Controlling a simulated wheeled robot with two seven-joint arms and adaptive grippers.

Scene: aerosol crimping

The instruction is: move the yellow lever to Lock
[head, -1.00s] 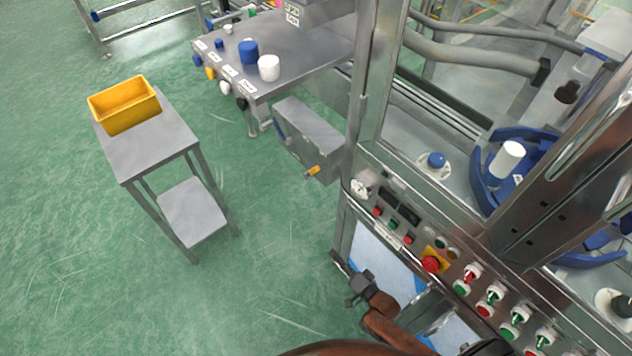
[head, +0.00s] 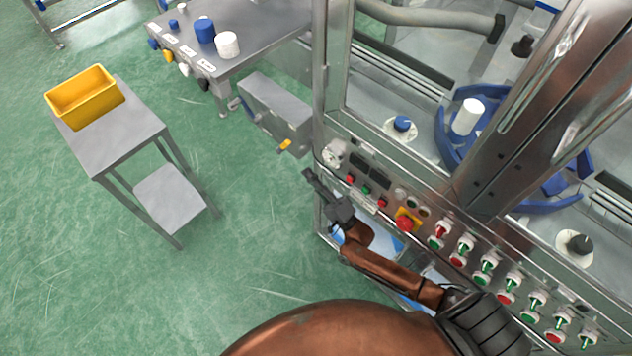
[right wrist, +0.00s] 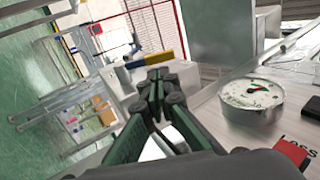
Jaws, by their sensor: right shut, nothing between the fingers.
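The yellow lever (head: 286,146) sticks out low on the side of a grey metal box (head: 276,110) at the left end of the machine. In the right wrist view the yellow lever (right wrist: 163,59) shows just beyond the fingertips. My right gripper (head: 308,174) is shut and empty, a short way below and right of the lever in the head view. Its closed fingers also show in the right wrist view (right wrist: 160,76). No contact with the lever shows. I cannot read any Lock mark. My left gripper is not in view.
The machine's panel with a red emergency stop (head: 405,223) and several switches runs close beside my right arm. A round gauge (right wrist: 251,95) stands right of the fingers. A small table (head: 112,140) holds a yellow bin (head: 84,95). The green floor between is clear.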

